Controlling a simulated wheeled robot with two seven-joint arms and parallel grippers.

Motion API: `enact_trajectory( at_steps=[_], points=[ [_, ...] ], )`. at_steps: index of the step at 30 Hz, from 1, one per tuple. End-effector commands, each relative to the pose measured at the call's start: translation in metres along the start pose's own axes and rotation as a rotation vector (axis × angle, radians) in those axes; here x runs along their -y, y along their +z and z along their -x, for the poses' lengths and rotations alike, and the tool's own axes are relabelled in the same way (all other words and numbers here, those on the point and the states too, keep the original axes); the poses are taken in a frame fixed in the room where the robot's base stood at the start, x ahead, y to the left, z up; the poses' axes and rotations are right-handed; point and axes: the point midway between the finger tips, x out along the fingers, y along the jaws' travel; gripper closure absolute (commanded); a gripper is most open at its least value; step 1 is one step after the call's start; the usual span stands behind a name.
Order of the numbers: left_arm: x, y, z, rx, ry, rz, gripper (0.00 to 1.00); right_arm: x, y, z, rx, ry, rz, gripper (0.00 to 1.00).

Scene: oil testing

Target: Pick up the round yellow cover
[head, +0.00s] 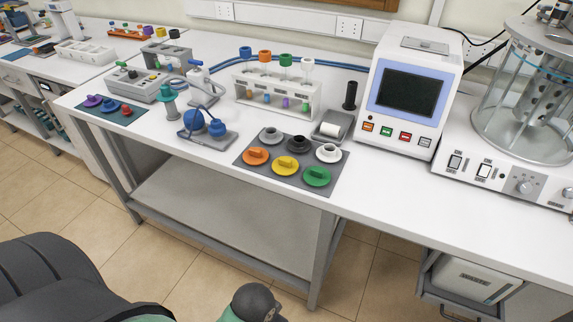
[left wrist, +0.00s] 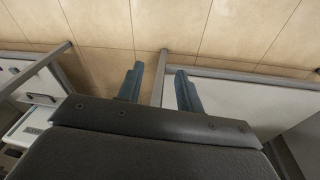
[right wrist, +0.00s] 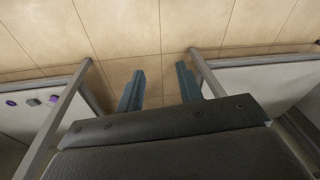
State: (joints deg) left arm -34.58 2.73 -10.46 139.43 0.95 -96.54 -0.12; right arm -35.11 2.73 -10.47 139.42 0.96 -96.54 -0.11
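The round yellow cover (head: 285,166) lies on a dark grey mat (head: 256,144) near the front edge of the white bench, in the head view. It sits in the mat's front row, between an orange cover (head: 256,156) and a green cover (head: 317,176). My left gripper (left wrist: 156,78) is open and empty, over the floor in front of the bench. My right gripper (right wrist: 160,72) is also open and empty, with floor tiles beyond its fingers. Neither gripper's fingers show in the head view, and both are away from the cover.
Grey, black and white round pieces (head: 298,143) form the mat's back row. A white rack (head: 277,95) with coloured items stands behind. A screened device (head: 408,92) stands to the right, a blue-bulbed tool (head: 207,127) to the left. Bench space right of the mat is clear.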

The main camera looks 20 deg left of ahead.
Motion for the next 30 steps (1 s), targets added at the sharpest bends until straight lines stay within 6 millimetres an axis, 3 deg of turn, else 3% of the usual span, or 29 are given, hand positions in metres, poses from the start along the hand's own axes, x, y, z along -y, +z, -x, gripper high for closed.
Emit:
enact_trajectory(
  at_steps=[9,14,15,16,30],
  points=[
    [0.0,0.0,0.0,0.0,0.0,0.0,0.62,-0.001,-0.007,0.002,-0.011,0.002,0.001,0.64],
    [0.001,-0.011,0.003,-0.018,-0.003,-0.006,0.3,-0.003,-0.008,0.002,-0.009,0.006,0.007,0.64],
    [0.0,-0.017,0.005,-0.028,-0.004,-0.01,0.22,-0.004,-0.008,0.002,-0.007,0.007,0.011,0.64],
    [-0.001,-0.023,0.007,-0.038,-0.006,-0.012,0.22,-0.005,-0.008,0.002,-0.005,0.007,0.016,0.64],
    [-0.023,-0.148,0.073,-0.264,-0.095,-0.069,0.22,-0.041,-0.008,-0.003,0.031,-0.004,0.13,0.64]
  ],
)
